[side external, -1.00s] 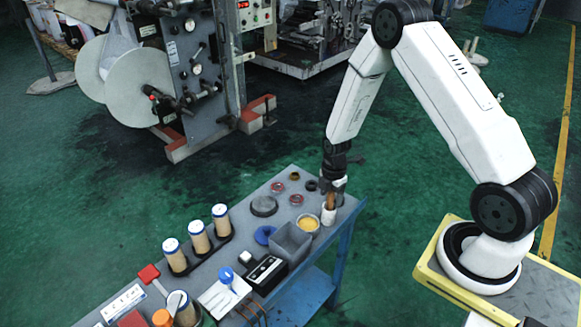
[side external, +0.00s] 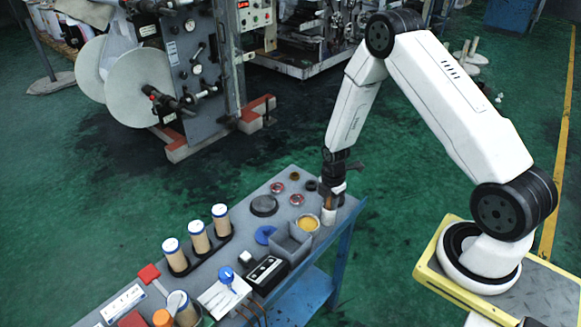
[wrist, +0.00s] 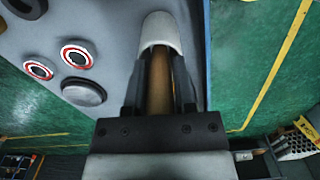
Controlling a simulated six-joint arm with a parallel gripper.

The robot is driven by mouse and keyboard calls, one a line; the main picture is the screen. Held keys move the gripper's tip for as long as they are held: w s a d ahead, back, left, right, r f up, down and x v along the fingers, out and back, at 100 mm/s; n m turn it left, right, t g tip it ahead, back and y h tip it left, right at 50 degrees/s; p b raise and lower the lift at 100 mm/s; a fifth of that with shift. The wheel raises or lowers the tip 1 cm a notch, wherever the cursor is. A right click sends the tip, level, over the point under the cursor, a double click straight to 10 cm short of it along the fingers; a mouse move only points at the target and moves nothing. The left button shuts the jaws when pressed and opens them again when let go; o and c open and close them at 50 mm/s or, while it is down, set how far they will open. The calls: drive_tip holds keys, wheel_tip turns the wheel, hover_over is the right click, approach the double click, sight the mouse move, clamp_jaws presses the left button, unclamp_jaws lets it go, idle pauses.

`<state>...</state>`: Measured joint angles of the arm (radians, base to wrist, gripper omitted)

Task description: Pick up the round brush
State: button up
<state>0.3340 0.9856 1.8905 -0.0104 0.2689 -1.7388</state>
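The round brush stands in a small white cup (side external: 328,216) at the right end of the bench, and the cup also shows in the wrist view (wrist: 160,30). Only the brush's brown handle (wrist: 159,85) is visible; its lower end is hidden in the cup. My gripper (side external: 330,194) points down over the cup, and in the wrist view its dark fingers (wrist: 160,75) stand on either side of the handle. The fingers look open around the handle, with a narrow dark gap at the right.
An open grey bin (side external: 290,243) and a yellow-filled dish (side external: 308,223) stand close to the cup. Red-rimmed rings (side external: 296,199) and a dark round lid (side external: 264,206) lie behind. The bench edge (wrist: 206,60) runs close on the right in the wrist view.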

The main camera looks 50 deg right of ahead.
clamp_jaws()
drive_tip(key=shift+r, duration=0.25)
drive_tip(key=shift+r, duration=4.8)
drive_tip(key=shift+a, duration=0.1)
drive_tip(key=w+a, duration=0.2)
drive_tip(key=a, duration=0.5)
drive_tip(key=shift+a, duration=0.2)
